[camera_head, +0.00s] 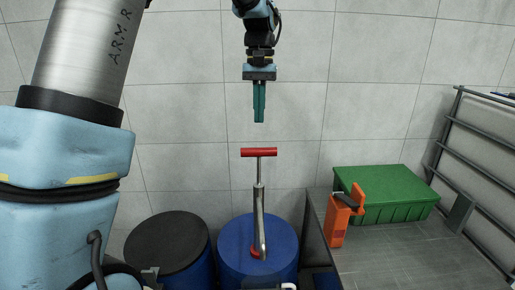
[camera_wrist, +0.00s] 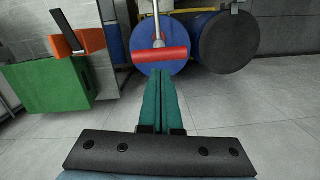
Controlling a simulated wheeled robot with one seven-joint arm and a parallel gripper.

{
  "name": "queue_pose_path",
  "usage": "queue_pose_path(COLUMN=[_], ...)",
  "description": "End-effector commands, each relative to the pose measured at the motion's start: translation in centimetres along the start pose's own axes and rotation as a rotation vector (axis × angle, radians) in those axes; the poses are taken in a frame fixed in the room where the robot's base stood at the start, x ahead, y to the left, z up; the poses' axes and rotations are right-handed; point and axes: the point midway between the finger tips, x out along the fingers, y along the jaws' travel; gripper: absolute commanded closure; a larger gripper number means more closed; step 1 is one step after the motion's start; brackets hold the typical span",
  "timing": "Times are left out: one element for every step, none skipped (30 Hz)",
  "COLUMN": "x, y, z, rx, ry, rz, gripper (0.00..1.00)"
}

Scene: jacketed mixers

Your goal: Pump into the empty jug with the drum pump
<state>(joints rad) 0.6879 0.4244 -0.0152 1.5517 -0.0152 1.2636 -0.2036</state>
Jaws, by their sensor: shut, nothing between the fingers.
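The drum pump (camera_head: 260,215) stands upright on a blue drum (camera_head: 232,262), with a red T-handle (camera_head: 259,152) at the top of its rod. In the wrist view the red handle (camera_wrist: 160,55) lies just beyond my fingertips, in front of the blue drum (camera_wrist: 175,68). My gripper (camera_head: 259,119) is above the handle, pointing down, with its green fingers together and empty. A clear gap shows between fingertips and handle in the head view. An orange container (camera_head: 338,222) with a dark top stands on the grey bench at right; I cannot tell whether it is the empty jug.
A drum with a black lid (camera_head: 167,243) stands left of the blue drum. A green crate (camera_head: 385,197) sits on the grey bench (camera_head: 390,254), behind the orange container. A metal rail frame (camera_head: 480,165) is at the far right. A tiled wall closes the back.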

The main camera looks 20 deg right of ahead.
Motion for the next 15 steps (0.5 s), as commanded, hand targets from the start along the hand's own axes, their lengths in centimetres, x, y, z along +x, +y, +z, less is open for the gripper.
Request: queue_pose_path(x=[0.4,0.6,1.0,1.3,1.6,2.0,2.7,3.3,3.9,4.3,4.7,5.1,5.5,5.8,6.1], y=[0.0,0.0,0.0,0.0,0.0,0.0,0.0,0.0,0.0,0.0,0.0,0.0,0.0,0.0,0.0], z=[0.0,0.0,0.0,0.0,0.0,0.0,0.0,0.0,0.0,0.0,0.0,0.0,0.0,0.0,0.0], rx=[0.000,0.000,0.000,0.000,0.000,0.000,0.000,0.000,0.000,0.000,0.000,0.000,0.000,0.000,0.000], ry=[-0.002,-0.002,-0.002,-0.002,-0.002,-0.002,-0.002,-0.001,-0.001,0.000,0.000,0.000,0.000,0.000,0.000], rz=[0.000,0.000,0.000,0.000,-0.001,0.000,0.000,0.000,0.000,0.000,0.000,0.000,0.000,0.000,0.000], gripper=[1.00,1.00,1.00,1.00,1.00,1.00,1.00,1.00,1.00,1.00,1.00,1.00,1.00,1.00,1.00])
